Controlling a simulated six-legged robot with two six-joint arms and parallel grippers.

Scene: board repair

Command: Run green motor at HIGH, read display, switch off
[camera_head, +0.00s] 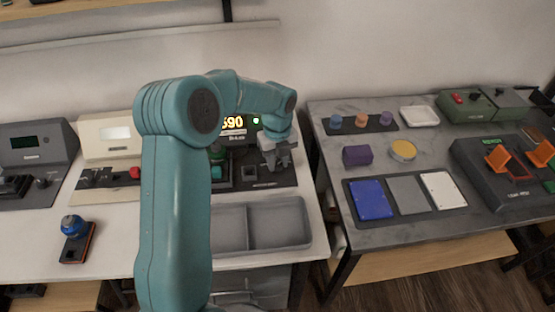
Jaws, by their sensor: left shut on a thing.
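My left gripper (275,160) points down at the right part of a dark station and is shut on what seems to be its control knob, which the fingers hide. The station's display (233,123) is lit with yellow digits; "590" shows, and my arm may cover digits to its left. A small green light (256,121) glows beside the digits. A green part, likely the green motor (216,154), sits on the station, partly hidden behind my arm. My right gripper is not in view.
A grey two-part tray (247,227) lies in front of the station. A blue motor on a dark base (74,234) stands at the left. A cream station (107,132) and a grey station (36,150) are farther left. A grey table (380,237) with several parts stands at right.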

